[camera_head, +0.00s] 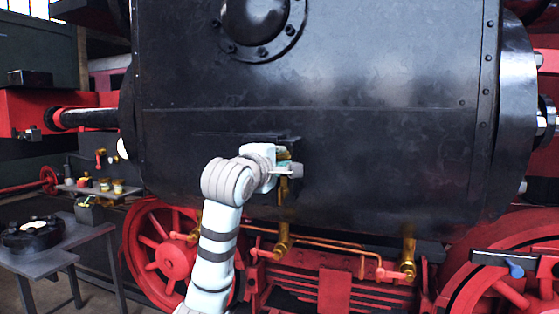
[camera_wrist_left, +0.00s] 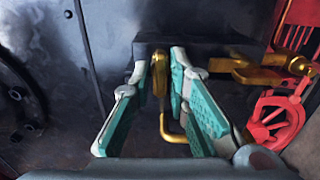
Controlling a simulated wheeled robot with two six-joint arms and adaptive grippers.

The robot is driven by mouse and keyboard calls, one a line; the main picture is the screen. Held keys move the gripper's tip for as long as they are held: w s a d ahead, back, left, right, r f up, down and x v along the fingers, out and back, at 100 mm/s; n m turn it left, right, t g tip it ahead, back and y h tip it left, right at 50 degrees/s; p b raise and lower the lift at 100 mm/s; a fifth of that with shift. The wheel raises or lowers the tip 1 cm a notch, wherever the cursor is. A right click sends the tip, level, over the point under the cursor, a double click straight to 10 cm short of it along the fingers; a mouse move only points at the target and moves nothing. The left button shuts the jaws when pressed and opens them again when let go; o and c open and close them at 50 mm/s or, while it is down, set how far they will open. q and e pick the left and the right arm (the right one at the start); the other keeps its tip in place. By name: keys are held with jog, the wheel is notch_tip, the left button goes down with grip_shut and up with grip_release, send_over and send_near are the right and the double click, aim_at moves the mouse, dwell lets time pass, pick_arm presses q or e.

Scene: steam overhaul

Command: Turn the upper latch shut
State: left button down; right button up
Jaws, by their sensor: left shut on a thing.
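My left gripper (camera_head: 286,167) reaches up to a dark block (camera_head: 212,136) on the lower side of the black cylinder. In the left wrist view, its teal-padded fingers (camera_wrist_left: 166,72) stand on both sides of a brass latch piece (camera_wrist_left: 160,80), closed on it. A bent brass rod (camera_wrist_left: 172,134) shows below, between the fingers. Another brass lever (camera_wrist_left: 255,74) runs to the right of the fingers. In the head view, brass (camera_head: 284,190) shows just below the gripper, and the hand hides much of the latch. My right gripper is not in view.
Brass valves (camera_head: 282,240) and copper pipes hang under the cylinder, above red wheels (camera_head: 172,256) and a red frame. A dark table (camera_head: 75,238) with parts stands at the left. The black cylinder face (camera_head: 380,150) right of the gripper is clear.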

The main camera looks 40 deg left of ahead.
pick_arm(q)
jog(key=shift+f, duration=0.1)
jog(key=c, duration=1.8)
grip_release()
jog(key=shift+o, duration=0.2)
jog(key=v, duration=1.2)
jog(key=shift+w, duration=0.1)
